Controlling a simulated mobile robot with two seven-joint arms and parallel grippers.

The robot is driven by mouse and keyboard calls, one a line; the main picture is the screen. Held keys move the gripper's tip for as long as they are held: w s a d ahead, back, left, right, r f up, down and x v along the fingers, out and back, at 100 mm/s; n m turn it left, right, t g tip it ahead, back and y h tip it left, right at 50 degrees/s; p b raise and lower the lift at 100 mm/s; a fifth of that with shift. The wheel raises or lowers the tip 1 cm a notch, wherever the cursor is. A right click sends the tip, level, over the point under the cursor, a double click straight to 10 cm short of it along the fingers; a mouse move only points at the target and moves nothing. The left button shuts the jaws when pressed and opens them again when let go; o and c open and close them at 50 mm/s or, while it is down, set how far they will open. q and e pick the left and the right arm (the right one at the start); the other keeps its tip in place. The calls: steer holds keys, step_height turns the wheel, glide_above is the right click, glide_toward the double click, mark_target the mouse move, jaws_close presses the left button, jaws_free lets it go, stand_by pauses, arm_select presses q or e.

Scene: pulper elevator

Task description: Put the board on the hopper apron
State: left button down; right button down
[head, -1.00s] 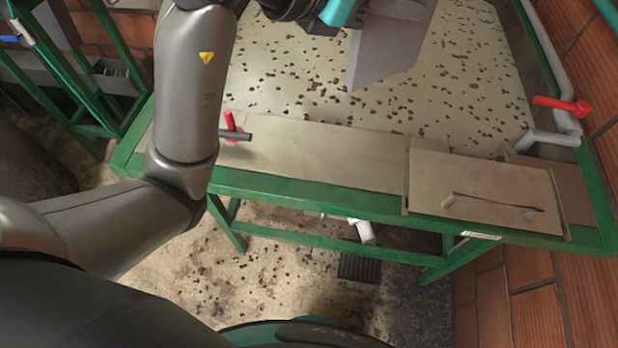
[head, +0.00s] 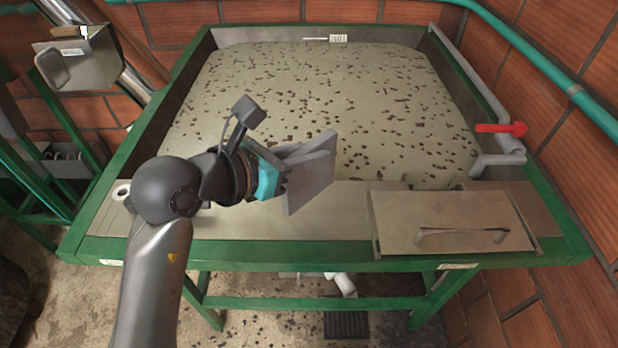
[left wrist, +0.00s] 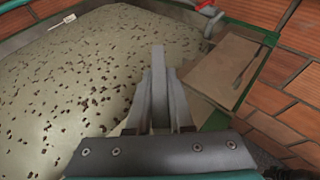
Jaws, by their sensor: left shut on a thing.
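A grey flat board (head: 311,182) is held on its edge in my left gripper (head: 281,172), above the front of the hopper. In the left wrist view the board (left wrist: 158,75) shows as a thin upright slab between the fingers of the gripper (left wrist: 158,112), which is shut on it. The hopper apron (head: 340,225) is the flat metal strip along the hopper's near edge. The board is above and just behind the apron; I cannot tell the exact gap. My arm hides the apron's left part. My right gripper is out of view.
The hopper bed (head: 330,95) is pale and dotted with dark bits. A flat plate with a handle (head: 450,222) lies at the apron's right end. A red-handled valve (head: 500,128) and pipe stand at the right. Brick walls enclose the back and right. The middle apron is clear.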

mark_target(309, 178)
arm_select(q)
steer(key=shift+f+b, duration=0.35)
steer(key=shift+f, duration=2.25)
steer(key=shift+f, duration=0.15)
steer(key=c, duration=0.8)
jaws_free()
